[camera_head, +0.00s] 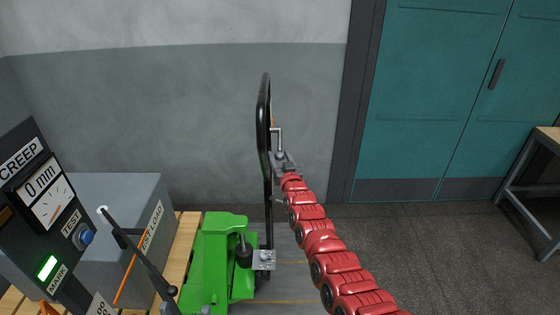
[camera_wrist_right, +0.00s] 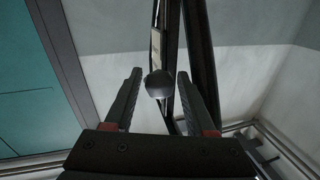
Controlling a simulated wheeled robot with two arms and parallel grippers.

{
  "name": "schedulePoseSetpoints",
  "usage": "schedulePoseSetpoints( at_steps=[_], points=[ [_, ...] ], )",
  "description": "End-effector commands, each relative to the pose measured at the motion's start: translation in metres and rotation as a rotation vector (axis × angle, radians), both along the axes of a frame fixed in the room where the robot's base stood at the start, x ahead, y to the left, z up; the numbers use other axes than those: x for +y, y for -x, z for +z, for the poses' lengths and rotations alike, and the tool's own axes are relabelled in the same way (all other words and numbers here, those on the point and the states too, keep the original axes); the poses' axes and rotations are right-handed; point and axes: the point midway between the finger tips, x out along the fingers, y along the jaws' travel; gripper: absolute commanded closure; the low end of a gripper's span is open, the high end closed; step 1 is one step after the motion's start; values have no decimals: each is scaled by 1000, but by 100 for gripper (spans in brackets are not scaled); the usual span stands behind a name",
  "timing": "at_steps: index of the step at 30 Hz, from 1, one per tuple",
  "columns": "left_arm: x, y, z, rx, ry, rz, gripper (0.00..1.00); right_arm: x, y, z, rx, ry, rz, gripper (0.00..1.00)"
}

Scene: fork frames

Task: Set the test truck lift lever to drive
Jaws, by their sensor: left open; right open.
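The green pallet truck (camera_head: 215,262) stands left of centre in the head view, with its black loop handle (camera_head: 264,110) upright. My right gripper (camera_head: 279,150) is at the handle's right side, at about mid-height. In the right wrist view the right gripper (camera_wrist_right: 160,80) is open. A dark rounded lever knob (camera_wrist_right: 159,84) shows between its fingers, with no clear contact. The black handle bar (camera_wrist_right: 198,50) runs behind it, next to a pale label plate (camera_wrist_right: 156,45). The lever's setting cannot be read. My left gripper is not in view.
A dark rod (camera_head: 138,255) slants before the box. Teal doors (camera_head: 430,100) and a table (camera_head: 545,140) are at right, with clear floor between.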

Motion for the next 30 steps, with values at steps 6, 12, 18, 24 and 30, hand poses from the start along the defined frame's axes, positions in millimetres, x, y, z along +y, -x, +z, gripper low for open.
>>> schedulePoseSetpoints(
  at_steps=[6, 12, 18, 24, 30],
  points=[
    [0, 0, 0, 0, 0, 0, 27, 0, 0, 1, 0, 0, -1, 51],
    [0, 0, 0, 0, 0, 0, 27, -1, 0, 0, 0, 1, -1, 87],
    [0, 0, 0, 0, 0, 0, 27, -1, 0, 0, -1, 1, -1, 100],
    [0, 0, 0, 0, 0, 0, 27, -1, 0, 0, -1, 1, -1, 100],
    [0, 0, 0, 0, 0, 0, 27, -1, 0, 0, -1, 1, -1, 100]
  ],
)
